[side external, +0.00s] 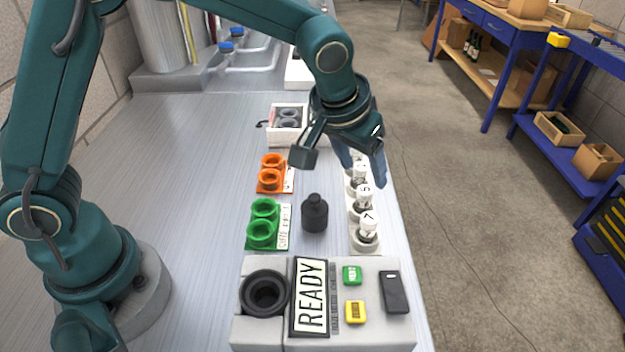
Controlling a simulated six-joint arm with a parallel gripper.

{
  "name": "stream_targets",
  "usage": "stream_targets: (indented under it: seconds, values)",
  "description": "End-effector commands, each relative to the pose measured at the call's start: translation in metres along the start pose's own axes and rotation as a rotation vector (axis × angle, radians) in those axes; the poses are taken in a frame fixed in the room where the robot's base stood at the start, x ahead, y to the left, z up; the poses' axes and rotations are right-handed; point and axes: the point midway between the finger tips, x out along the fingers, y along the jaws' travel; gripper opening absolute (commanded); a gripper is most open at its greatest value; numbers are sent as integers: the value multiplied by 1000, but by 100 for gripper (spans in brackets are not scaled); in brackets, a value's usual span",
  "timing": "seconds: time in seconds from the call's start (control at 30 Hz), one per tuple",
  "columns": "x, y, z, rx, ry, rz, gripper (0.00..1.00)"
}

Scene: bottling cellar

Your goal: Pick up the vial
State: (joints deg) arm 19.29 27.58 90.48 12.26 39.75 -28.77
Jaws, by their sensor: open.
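White-capped vials stand in a row in a pale rack (367,250) along the right edge of the bench. The nearest vial (368,224) has a cap marked 7, and the middle vial (364,195) is marked 5. A farther vial (361,172) shows close to my gripper (364,178). My gripper points down over the far part of the row, with its bluish fingers apart. I cannot tell whether the far vial is between the fingers or in front of them. The far end of the rack is partly hidden by my gripper.
A black bottle (314,213) stands left of the rack. Green (263,224) and orange (271,173) ring holders are farther left. A white box (287,138) is behind. A grey device reading READY (310,295) fills the front. The bench is clear at left.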

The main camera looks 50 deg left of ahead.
Motion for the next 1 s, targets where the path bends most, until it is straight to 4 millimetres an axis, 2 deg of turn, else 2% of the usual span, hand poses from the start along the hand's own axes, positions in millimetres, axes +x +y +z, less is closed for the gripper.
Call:
stream_targets:
  seconds: [0.1,0.5,0.87,0.97,1.0]
  values:
    - [11,4,9,18,-29,-4,68]
    - [53,4,11,19,-29,-4,68]
    - [58,4,10,19,-27,-3,68]
    - [58,4,10,19,-27,-3,33]
    - [58,4,10,19,-27,-3,18]
